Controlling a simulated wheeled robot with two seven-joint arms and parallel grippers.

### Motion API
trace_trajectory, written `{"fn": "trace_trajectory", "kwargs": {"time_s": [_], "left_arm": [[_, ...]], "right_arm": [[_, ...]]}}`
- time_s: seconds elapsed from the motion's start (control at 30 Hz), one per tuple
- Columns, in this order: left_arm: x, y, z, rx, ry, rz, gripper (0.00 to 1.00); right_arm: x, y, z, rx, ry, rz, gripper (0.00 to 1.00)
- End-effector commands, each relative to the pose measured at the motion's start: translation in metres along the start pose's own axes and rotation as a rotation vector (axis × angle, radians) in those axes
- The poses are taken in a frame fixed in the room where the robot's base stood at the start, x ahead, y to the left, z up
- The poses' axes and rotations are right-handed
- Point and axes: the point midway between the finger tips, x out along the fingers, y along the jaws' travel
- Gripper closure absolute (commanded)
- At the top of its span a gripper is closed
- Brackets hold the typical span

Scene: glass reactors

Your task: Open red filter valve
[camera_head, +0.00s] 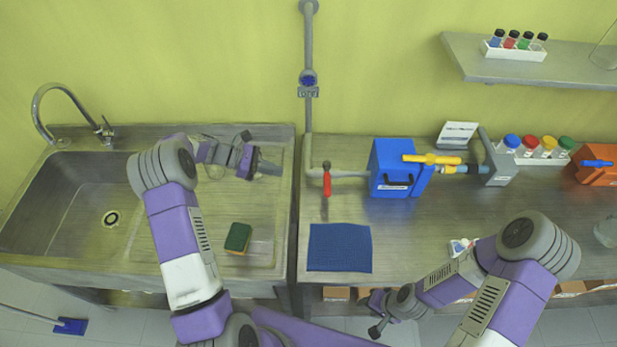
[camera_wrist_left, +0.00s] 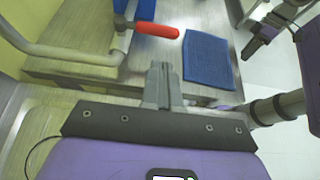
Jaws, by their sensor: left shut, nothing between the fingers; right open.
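The red valve handle (camera_head: 327,180) sits on the grey pipe above the counter, left of the blue box, and points toward the front of the counter. In the left wrist view the red handle (camera_wrist_left: 157,30) lies just beyond my fingertips, with a gap between. My left gripper (camera_head: 270,168) is over the sink's drainboard, left of the valve; its fingers (camera_wrist_left: 163,75) are shut and empty. My right gripper (camera_head: 376,318) is low in front of the counter's front edge, away from the valve, and open.
A blue box (camera_head: 390,168) with a yellow handle (camera_head: 432,159) stands right of the valve. A blue cloth (camera_head: 340,247) lies in front of the valve. A green sponge (camera_head: 238,238) lies on the drainboard. A vertical pipe (camera_head: 309,50) rises behind. The counter between valve and cloth is clear.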

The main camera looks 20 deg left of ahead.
Motion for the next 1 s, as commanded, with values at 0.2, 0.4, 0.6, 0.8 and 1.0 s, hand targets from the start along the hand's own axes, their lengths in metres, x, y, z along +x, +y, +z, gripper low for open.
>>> {"fn": "trace_trajectory", "kwargs": {"time_s": [0.2,0.4,0.6,0.8,1.0], "left_arm": [[0.027,-0.001,0.001,-0.002,-0.001,-0.005,1.00],[0.071,-0.002,0.002,-0.001,-0.001,-0.007,1.00],[0.110,-0.001,0.002,-0.001,0.000,-0.005,1.00],[0.133,-0.001,0.001,0.000,0.000,-0.002,1.00],[0.139,0.000,0.001,0.001,0.000,0.000,1.00]], "right_arm": [[-0.005,-0.002,0.000,0.000,0.001,0.000,0.60],[-0.012,-0.004,0.000,0.000,0.001,0.000,0.60],[-0.018,-0.007,0.001,0.000,0.001,0.000,0.60],[-0.023,-0.009,0.001,0.000,0.001,0.000,0.60],[-0.023,-0.009,0.001,0.000,0.001,0.000,0.60]]}}
